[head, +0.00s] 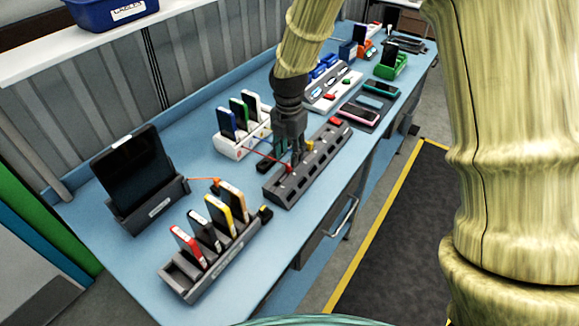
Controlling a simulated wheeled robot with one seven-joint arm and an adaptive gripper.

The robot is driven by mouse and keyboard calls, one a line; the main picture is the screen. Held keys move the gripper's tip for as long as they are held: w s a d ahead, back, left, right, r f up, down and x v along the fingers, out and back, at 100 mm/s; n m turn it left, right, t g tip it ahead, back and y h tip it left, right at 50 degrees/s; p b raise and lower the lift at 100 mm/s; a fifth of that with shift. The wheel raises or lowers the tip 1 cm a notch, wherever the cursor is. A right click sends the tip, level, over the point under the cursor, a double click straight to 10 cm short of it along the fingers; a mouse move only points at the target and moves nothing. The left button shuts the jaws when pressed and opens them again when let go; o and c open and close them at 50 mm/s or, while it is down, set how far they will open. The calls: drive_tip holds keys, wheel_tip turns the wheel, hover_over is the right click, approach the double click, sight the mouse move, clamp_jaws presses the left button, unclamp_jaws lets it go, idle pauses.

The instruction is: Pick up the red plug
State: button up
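A long dark grey socket strip (277,190) lies on the blue bench. A thin red cable (262,156) runs from the white charging rack to a small red piece, seemingly the red plug (289,168), at the strip's near part. My gripper (298,158) points down over the strip, right by this red piece. Its fingers are small and dark here, so I cannot tell whether they are open or touch the plug. A yellow plug (310,146) stands in the strip just right of the gripper. A red switch-like piece (335,121) is at the far end.
A white rack (230,147) with several upright devices stands left of the strip. A grey rack (182,283) with several devices is in front, and a black tablet (133,170) on a dock is at left. Phones (358,115) lie beyond the strip. The front bench corner is bare.

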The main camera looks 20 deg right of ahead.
sight(289, 164)
drive_tip(key=shift+f+p, duration=0.75)
drive_tip(key=shift+f, duration=1.35)
drive_tip(key=shift+c, duration=0.4)
clamp_jaws()
